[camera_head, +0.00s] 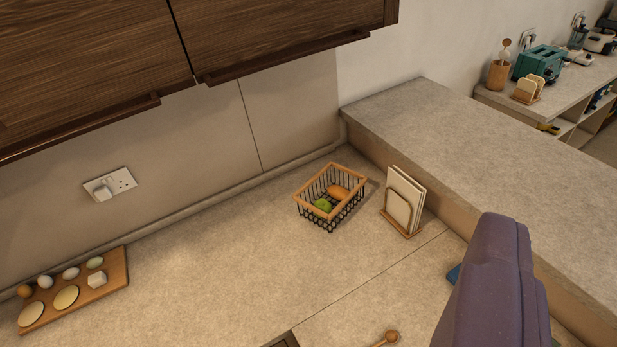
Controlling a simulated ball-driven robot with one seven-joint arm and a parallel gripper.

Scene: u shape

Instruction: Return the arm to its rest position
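A dark purple rounded shape rises at the lower right of the head camera view, close to the camera. It looks like part of my own arm, but I cannot be sure. It covers part of the counter and the raised ledge behind it. No gripper fingers show in this view, so I cannot see whether my gripper is open or holds anything.
The speckled counter (215,275) is mostly clear in the middle. A wire basket (318,213) with a green and an orange item, a board rack (402,203) and an egg board (75,298) stand on it. Wooden cupboards (90,60) hang above. A raised counter (480,150) lies right.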

